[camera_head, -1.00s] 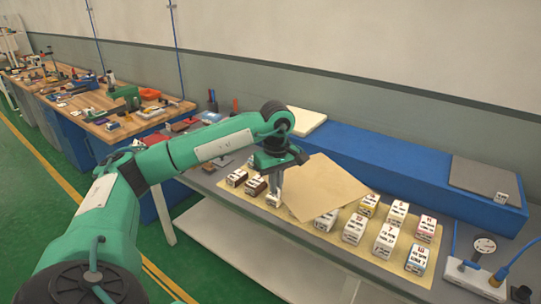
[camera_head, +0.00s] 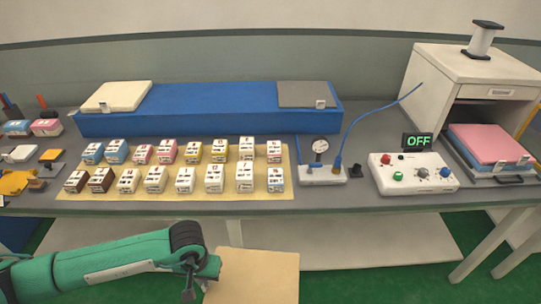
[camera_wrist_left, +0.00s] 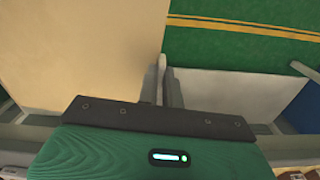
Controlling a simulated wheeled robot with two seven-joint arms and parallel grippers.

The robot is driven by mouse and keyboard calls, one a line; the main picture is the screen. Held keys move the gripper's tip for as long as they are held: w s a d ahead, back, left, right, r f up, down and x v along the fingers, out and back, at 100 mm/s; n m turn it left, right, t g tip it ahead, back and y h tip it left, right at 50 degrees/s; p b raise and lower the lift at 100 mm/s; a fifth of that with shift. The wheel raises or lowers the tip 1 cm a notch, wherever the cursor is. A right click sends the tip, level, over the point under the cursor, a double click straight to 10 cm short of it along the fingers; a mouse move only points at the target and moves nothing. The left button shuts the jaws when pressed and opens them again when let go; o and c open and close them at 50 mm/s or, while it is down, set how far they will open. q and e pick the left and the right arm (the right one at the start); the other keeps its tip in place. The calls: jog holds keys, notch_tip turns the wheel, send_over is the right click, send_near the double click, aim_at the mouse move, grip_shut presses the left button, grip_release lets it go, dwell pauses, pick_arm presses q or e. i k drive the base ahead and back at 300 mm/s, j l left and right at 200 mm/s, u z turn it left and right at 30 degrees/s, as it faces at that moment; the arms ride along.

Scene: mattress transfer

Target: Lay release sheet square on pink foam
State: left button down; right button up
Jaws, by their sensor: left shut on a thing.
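The release sheet (camera_head: 255,278) is a flat tan sheet in front of the bench, low in the head view and cut off by its bottom edge. My left gripper (camera_head: 207,275) is shut on the sheet's left side. In the left wrist view the sheet (camera_wrist_left: 85,45) fills the upper left beside my shut fingers (camera_wrist_left: 163,85). The pink foam (camera_head: 492,142) lies on a blue layer at the far right, partly inside the white press opening, well apart from the sheet. My right gripper is not in view.
The white press (camera_head: 450,85) stands at the bench's right end. A control box (camera_head: 412,172) reading OFF and a gauge unit (camera_head: 322,174) stand left of it. Several labelled blocks cover a tan mat (camera_head: 285,190). A blue long box (camera_head: 210,108) runs behind. Open floor lies in front.

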aim_at(491, 141)
jog(key=l, duration=0.75)
jog(key=l+u, duration=0.1)
jog(key=l, duration=0.65)
jog(key=k+l, duration=0.1)
jog(key=l, duration=0.65)
jog(key=l+u, duration=0.1)
jog(key=l, duration=0.65)
jog(key=k+l, duration=0.1)
jog(key=l, duration=1.35)
jog(key=k+l+u, duration=0.1)
jog(key=l, duration=0.65)
